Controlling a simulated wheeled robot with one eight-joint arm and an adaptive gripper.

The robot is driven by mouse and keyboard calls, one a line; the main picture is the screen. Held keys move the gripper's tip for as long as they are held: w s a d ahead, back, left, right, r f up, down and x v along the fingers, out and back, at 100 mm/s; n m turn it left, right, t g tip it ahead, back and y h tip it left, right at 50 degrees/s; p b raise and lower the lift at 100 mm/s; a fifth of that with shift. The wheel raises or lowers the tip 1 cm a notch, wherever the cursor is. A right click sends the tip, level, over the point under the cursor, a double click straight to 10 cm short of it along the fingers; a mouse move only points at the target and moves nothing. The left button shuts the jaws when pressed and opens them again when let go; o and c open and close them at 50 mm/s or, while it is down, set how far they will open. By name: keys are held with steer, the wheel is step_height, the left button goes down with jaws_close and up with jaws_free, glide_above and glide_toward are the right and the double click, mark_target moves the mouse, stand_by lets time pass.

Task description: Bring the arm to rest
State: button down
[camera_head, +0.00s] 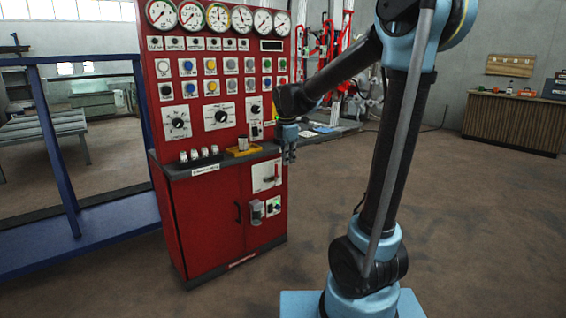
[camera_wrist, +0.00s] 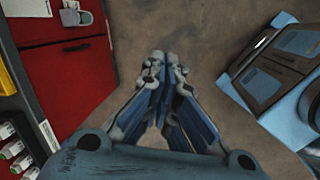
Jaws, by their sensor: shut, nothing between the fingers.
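My gripper (camera_head: 289,155) hangs with its fingers pointing down at the right edge of the red control cabinet (camera_head: 205,225). It is apart from the cabinet as far as I can tell. In the wrist view my gripper (camera_wrist: 160,60) has its fingertips together, with nothing between them, above the brown floor (camera_wrist: 190,30). My arm is bent, rising from my base on the right and reaching left toward the cabinet. The cabinet's red front shows at the left in the wrist view (camera_wrist: 75,80).
A blue frame (camera_head: 65,150) stands at the left. A wooden counter (camera_head: 515,122) stands far right. The floor (camera_head: 470,220) right of my arm is clear.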

steer(key=s+d+f+m, duration=0.4)
steer(key=s+m, duration=0.3)
steer(key=s, duration=0.2)
steer(key=s+d+f+m, duration=0.4)
steer(key=s+d+m, duration=0.3)
steer(key=s, duration=0.3)
steer(key=s+d+f+m, duration=0.4)
steer(key=s+d+m, duration=0.2)
steer(key=s+m, duration=0.2)
steer(key=shift+s+f, duration=0.3)
steer(key=shift+s, duration=0.95)
